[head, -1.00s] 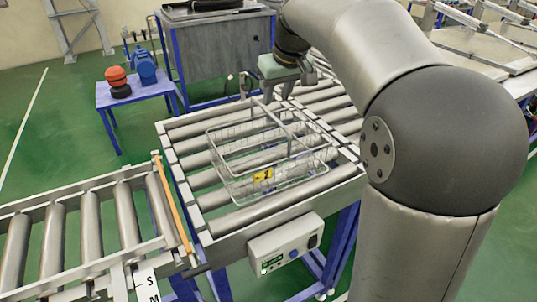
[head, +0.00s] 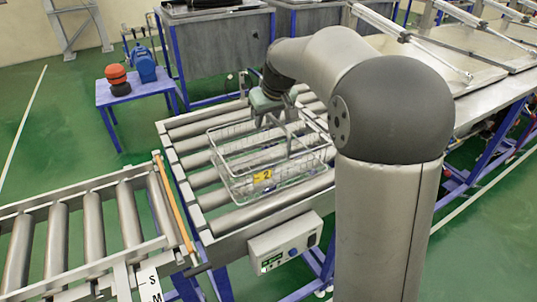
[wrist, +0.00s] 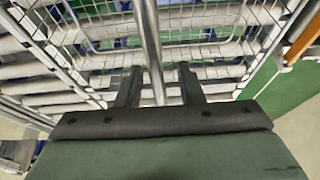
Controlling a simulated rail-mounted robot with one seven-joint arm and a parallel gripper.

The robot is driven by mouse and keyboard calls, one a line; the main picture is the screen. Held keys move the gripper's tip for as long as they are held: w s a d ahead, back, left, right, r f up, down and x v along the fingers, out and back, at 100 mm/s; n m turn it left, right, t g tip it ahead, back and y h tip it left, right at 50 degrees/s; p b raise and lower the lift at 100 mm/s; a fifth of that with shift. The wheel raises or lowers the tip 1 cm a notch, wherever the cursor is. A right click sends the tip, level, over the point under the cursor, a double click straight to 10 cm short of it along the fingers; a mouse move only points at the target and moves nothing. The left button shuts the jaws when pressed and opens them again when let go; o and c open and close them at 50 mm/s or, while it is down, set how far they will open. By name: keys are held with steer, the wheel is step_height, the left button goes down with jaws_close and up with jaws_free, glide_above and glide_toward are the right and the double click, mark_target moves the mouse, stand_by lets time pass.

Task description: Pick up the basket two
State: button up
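The basket two (head: 263,177) is a wire basket with a yellow tag marked 2 on its front side. It sits on the roller conveyor (head: 215,238). Its handle bar stands raised across the middle, partly hidden behind my gripper in the head view. My gripper (head: 276,122) points down over the basket at handle height. In the wrist view, the two fingers of my gripper (wrist: 158,82) are apart, with the basket's handle bar (wrist: 148,35) running between them. Gaps show beside the bar, so the fingers do not appear closed on it.
A second roller conveyor (head: 70,240) joins at the left, with an orange strip (head: 173,203) at its end. A control box (head: 285,243) is on the conveyor's front. A small blue table (head: 128,95) stands behind left. Steel-topped benches with lid cylinders (head: 440,55) stand at the right.

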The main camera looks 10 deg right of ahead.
steer(key=shift+f, duration=0.25)
stand_by(0.3)
steer(key=shift+c, duration=0.2)
jaws_close()
steer(key=shift+r, duration=0.1)
stand_by(1.2)
